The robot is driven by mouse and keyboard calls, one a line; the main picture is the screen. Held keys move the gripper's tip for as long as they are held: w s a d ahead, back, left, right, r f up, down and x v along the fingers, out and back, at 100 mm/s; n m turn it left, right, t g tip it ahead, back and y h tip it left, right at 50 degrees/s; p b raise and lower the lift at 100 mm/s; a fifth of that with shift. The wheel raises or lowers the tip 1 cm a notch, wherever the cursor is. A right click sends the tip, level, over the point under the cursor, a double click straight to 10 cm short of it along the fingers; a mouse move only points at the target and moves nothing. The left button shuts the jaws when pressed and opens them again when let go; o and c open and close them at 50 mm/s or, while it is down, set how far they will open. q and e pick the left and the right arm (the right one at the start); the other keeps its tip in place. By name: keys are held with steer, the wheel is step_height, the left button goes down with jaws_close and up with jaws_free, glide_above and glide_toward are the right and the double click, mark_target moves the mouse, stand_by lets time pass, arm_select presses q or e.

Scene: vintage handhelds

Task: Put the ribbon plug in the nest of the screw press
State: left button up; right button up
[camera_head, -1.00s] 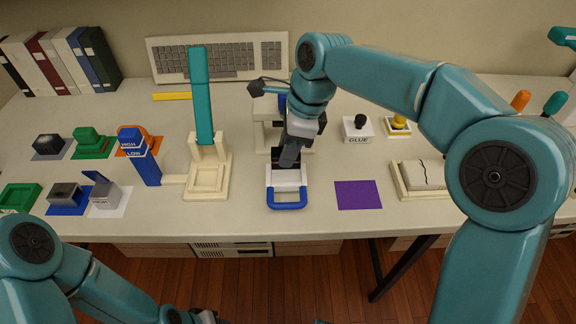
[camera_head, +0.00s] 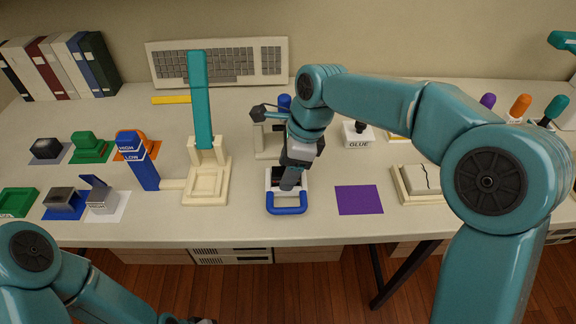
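The screw press (camera_head: 262,142) stands at the middle of the bench, a cream frame with a teal bar ending in a dark ball (camera_head: 258,112). In front of it is a white sliding nest (camera_head: 271,189) with a blue handle (camera_head: 288,210). My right gripper (camera_head: 289,187) points down at the nest from above, and its fingers hide part of the inside. I cannot make out the ribbon plug; whether it is between the fingers or in the nest is hidden. My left gripper (camera_head: 203,321) is mostly cut off at the bottom edge, in front of the bench.
A cream stand with a tall teal lever (camera_head: 202,100) is left of the press. A purple mat (camera_head: 359,200) lies bare to the right, with a GLUE pot (camera_head: 357,139) behind it. A cream tray (camera_head: 407,190) with a cracked pale part is further right. Small coloured blocks stand at left.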

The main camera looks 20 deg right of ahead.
mark_target(303, 179)
steer(key=shift+r, duration=0.3)
steer(key=p+v, duration=0.3)
steer(key=v, duration=0.8)
steer(key=shift+r, duration=0.4)
